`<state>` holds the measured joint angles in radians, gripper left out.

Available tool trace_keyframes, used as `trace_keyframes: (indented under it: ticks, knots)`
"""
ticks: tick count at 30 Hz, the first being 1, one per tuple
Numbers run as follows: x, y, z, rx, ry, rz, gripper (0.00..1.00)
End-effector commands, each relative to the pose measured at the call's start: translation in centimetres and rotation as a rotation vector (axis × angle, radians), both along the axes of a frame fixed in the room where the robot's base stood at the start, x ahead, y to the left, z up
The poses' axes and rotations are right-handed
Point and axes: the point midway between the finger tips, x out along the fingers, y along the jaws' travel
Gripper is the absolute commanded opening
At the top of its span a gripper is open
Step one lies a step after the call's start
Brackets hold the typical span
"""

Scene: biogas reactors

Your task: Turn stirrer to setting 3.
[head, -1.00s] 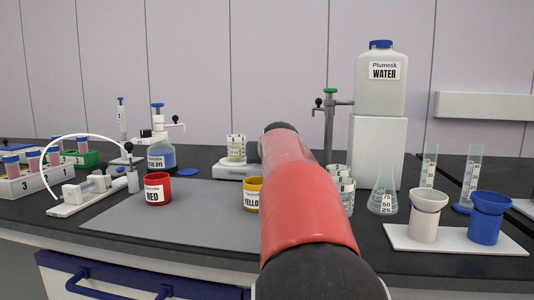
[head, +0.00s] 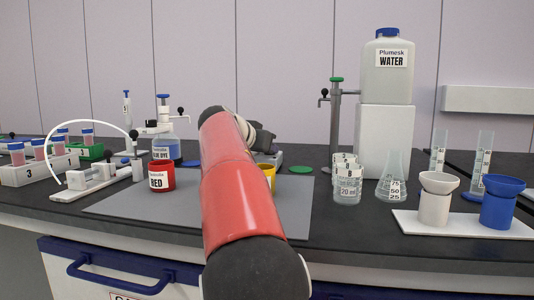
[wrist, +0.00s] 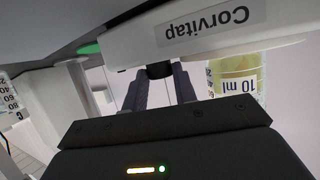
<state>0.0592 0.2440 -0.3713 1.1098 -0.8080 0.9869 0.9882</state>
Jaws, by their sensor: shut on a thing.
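The stirrer (wrist: 215,28) is a white unit marked "Corvitap", seen upside down in the wrist view. Its small black knob (wrist: 158,70) is on the front face, between the two fingers of my gripper (wrist: 158,92), which is shut on it. Setting marks around the knob cannot be read. A beaker (wrist: 236,82) marked 10 ml, with yellowish contents, is at the stirrer on the right of the wrist view. In the head view my red arm hides most of the stirrer, and my gripper (head: 262,138) is seen from behind near it.
Red cup (head: 162,177) and mostly hidden yellow cup (head: 269,175) stand on the grey mat (head: 290,205). Several beakers (head: 347,185), a flask (head: 391,180) and white and blue funnel cups (head: 502,205) stand right. A water container (head: 386,75) sits on a white block.

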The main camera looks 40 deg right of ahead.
Motion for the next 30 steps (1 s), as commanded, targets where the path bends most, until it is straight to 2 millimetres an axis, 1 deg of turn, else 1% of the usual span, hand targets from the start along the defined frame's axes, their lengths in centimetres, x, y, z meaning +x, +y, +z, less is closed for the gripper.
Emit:
trace_keyframes:
  ticks: [1,10,24,25,30]
  knots:
    - [0.27,0.15,-0.25,0.003,0.004,-0.023,0.05]
    - [0.35,0.14,-0.27,0.006,0.004,-0.114,0.05]
    - [0.33,0.13,-0.34,0.008,0.006,-0.127,0.05]
    - [0.33,0.14,-0.35,0.008,0.006,-0.127,0.29]
    - [0.34,0.13,-0.27,0.006,0.004,-0.126,0.49]
